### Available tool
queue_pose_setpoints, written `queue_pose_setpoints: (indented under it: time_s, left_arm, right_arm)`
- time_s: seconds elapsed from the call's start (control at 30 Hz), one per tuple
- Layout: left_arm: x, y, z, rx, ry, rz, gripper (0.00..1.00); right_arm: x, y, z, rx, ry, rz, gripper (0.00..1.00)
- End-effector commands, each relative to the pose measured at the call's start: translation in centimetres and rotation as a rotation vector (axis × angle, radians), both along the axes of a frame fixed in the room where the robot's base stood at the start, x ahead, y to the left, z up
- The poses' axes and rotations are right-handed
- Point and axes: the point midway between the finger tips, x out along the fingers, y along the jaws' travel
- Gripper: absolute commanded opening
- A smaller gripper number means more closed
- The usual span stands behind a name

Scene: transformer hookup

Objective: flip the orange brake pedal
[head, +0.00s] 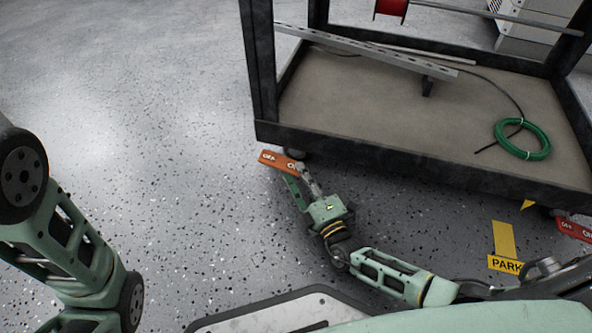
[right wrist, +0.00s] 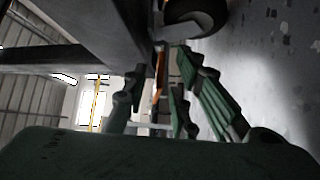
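The orange brake pedal (head: 270,159) with white lettering sticks out below the near left corner of the cart, by a caster. My right gripper (head: 301,179) is low over the floor with its fingertips at the pedal. In the right wrist view, the fingers of the right gripper (right wrist: 155,97) are spread, and the thin orange edge of the pedal (right wrist: 159,82) shows between them. I cannot tell whether a finger touches it. My left arm shows at the left, but its gripper is out of view.
The dark-framed cart (head: 400,165) stands just beyond the right gripper. A coil of green cable (head: 523,151) and a metal rail (head: 360,48) lie on it. Another orange-red pedal (head: 575,228) is at the right edge, near a yellow parking mark (head: 504,240). The floor at left is clear.

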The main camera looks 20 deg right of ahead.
Motion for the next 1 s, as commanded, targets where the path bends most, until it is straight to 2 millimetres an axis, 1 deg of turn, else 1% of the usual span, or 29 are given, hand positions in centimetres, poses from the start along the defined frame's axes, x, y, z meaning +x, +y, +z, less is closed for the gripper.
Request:
queue_pose_setpoints:
  time_s: [0.03, 0.1, 0.2, 0.3, 0.5, 0.57, 0.8, 1.0]
  left_arm:
    - [0.0, 0.0, -0.6, 0.0, 0.0, 0.0, 0.0]
    - [0.0, 0.0, -0.9, 0.0, 0.0, 0.0, 0.0]
    - [0.0, 0.0, -1.1, 0.0, 0.0, 0.0, 0.0]
    - [0.0, 0.0, -1.2, 0.0, 0.0, 0.0, 0.0]
    - [0.0, 0.0, -1.1, 0.001, -0.001, 0.0, 0.0]
    - [0.0, 0.0, -1.1, 0.001, -0.001, 0.0, 0.0]
    - [0.0, 0.0, -1.1, 0.001, -0.001, 0.0, 0.0]
    - [0.0, 0.0, -1.1, 0.001, -0.001, 0.0, 0.0]
  right_arm:
    - [0.8, 0.2, -0.1, 0.002, -0.003, 0.0, 0.25]
    - [1.6, 0.3, 0.1, -0.001, -0.002, 0.0, 0.25]
    - [2.3, 0.5, 0.2, -0.001, 0.0, 0.001, 0.25]
    - [2.7, 0.5, 0.4, -0.001, 0.0, 0.0, 0.25]
    - [2.7, 0.5, 0.4, -0.001, 0.001, 0.0, 0.25]
    - [2.7, 0.5, 0.4, -0.001, 0.001, 0.0, 0.21]
    - [2.7, 0.5, 0.4, -0.001, 0.001, 0.0, 0.01]
    - [2.6, 0.5, 0.4, -0.001, 0.002, 0.0, 0.0]
